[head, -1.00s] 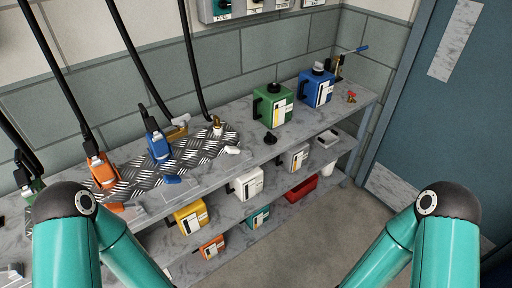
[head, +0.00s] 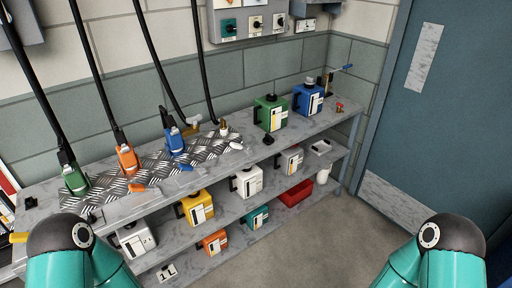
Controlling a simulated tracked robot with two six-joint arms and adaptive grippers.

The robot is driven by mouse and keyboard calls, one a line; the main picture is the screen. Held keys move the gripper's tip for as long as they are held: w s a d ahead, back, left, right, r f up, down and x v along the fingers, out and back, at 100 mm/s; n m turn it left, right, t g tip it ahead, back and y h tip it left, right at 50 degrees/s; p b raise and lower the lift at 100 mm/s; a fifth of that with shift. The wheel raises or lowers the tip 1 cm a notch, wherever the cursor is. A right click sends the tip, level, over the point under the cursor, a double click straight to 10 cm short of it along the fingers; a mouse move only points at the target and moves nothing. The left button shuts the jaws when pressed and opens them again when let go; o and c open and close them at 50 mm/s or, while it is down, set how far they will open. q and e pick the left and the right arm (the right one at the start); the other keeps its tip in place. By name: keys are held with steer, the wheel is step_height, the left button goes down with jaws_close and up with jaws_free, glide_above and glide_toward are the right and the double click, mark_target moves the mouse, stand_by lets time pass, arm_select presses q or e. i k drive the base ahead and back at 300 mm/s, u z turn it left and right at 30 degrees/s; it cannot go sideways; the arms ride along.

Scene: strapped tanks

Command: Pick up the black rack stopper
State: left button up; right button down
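A small black stopper-like piece (head: 268,139) stands on the grey marbled top shelf (head: 300,137), just in front of the green canister (head: 270,113). Another small black piece (head: 31,203) lies at the far left end of the shelf; it is too small to tell its shape. I cannot tell for sure which is the rack stopper. Neither gripper shows in the head view. Only the bent teal and black links of my arms show at the bottom left and bottom right.
A blue canister (head: 308,98) stands right of the green one. Green, orange and blue nozzles with black hoses stand on a chequered metal plate (head: 155,167). A blue door (head: 440,120) and clear floor lie right.

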mark_target(268, 140)
steer(key=z, duration=0.2)
steer(key=i, duration=0.9)
steer(key=u, duration=0.1)
